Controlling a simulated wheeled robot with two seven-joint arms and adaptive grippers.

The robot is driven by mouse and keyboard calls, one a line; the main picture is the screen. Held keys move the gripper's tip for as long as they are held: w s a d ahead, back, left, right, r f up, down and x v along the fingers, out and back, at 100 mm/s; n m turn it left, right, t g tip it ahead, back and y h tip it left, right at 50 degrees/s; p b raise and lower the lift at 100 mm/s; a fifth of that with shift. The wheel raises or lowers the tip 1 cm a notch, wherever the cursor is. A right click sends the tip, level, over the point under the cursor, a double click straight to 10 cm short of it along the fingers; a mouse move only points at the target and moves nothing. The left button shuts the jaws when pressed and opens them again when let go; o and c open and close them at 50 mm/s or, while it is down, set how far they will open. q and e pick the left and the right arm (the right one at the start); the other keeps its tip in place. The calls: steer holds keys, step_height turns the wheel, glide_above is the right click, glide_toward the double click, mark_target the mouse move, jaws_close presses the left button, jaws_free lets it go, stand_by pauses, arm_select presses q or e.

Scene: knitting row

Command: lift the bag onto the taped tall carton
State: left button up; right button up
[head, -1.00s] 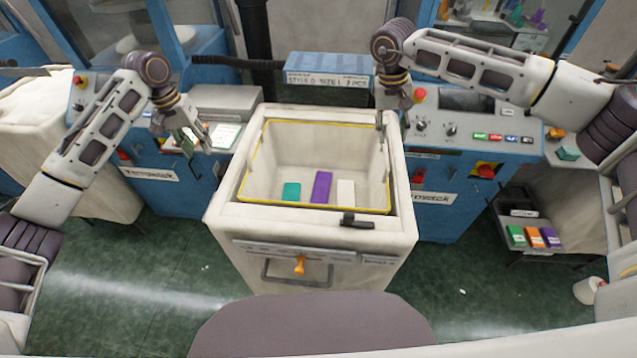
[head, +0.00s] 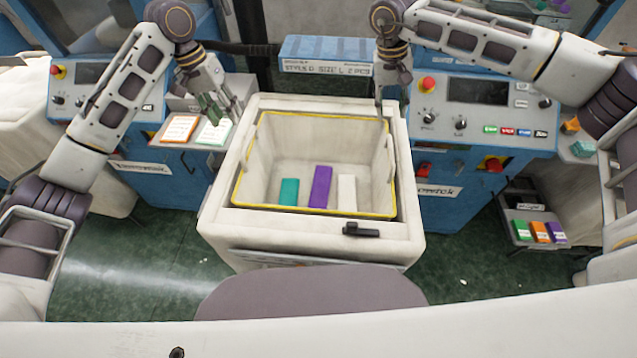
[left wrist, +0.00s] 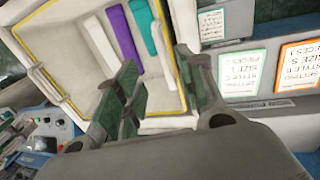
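The bag (head: 318,143) looks like a cream open-topped container with a yellow rim, set inside a pale bin (head: 225,232). Teal, purple and white blocks lie on its floor. It also shows in the left wrist view (left wrist: 75,45). I cannot make out a taped tall carton.
Blue machines with control panels (head: 485,95) stand behind on both sides. Orange and green cards (head: 180,128) lie on a ledge left of the bin. A low shelf (head: 520,212) with coloured boxes stands at right. Green floor (head: 150,265) is clear at front left.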

mark_target(245, 147)
arm_select(q)
steer(key=shift+f, duration=0.1)
arm_select(e)
steer(key=shift+f, duration=0.1)
